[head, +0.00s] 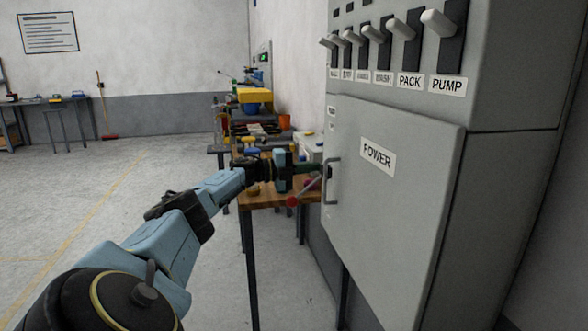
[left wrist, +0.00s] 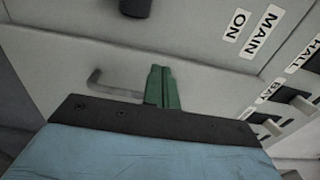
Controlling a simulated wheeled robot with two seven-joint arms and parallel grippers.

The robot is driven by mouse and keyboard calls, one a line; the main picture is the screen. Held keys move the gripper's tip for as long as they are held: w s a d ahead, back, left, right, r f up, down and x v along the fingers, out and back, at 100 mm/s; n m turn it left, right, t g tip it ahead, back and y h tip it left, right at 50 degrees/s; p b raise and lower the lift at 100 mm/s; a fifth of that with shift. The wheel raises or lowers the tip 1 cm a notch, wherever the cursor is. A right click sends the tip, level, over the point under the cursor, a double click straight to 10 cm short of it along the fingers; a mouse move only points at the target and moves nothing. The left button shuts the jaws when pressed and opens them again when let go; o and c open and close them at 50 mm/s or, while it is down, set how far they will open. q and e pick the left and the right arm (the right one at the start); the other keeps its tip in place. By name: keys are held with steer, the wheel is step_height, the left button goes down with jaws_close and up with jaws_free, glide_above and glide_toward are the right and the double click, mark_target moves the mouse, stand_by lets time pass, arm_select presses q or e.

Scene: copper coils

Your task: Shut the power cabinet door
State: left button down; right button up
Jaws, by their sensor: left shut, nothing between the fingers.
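The power cabinet (head: 510,190) is a grey metal box at the right of the head view. Its door (head: 385,210) carries a POWER label (head: 378,156) and lies about flush with the front; I cannot tell whether a small gap is left. The door handle (head: 328,182) is a grey bar at the door's left edge; it also shows in the left wrist view (left wrist: 112,86). My left gripper (head: 322,170) is at that edge beside the handle. Its green fingers (left wrist: 161,74) are shut and empty, with the handle not between them. Contact with the door is unclear.
A row of labelled switches (head: 400,30) juts out above the door. A wooden workbench (head: 270,197) with tools and bins stands behind my left forearm, close to the cabinet. The floor (head: 120,185) at the left is clear; a far table (head: 50,103) stands by the wall.

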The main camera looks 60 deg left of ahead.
arm_select(q)
steer(key=p+v, duration=0.3)
steer(key=v, duration=1)
arm_select(e)
steer(key=s+d+f, duration=0.2)
steer(key=s+f, duration=0.3)
steer(key=f, duration=0.2)
steer(key=shift+s+d+f+g, duration=0.25)
steer(key=shift+s+g, duration=0.05)
steer(key=shift+s, duration=0.05)
arm_select(q)
steer(key=shift+s+r, duration=0.1)
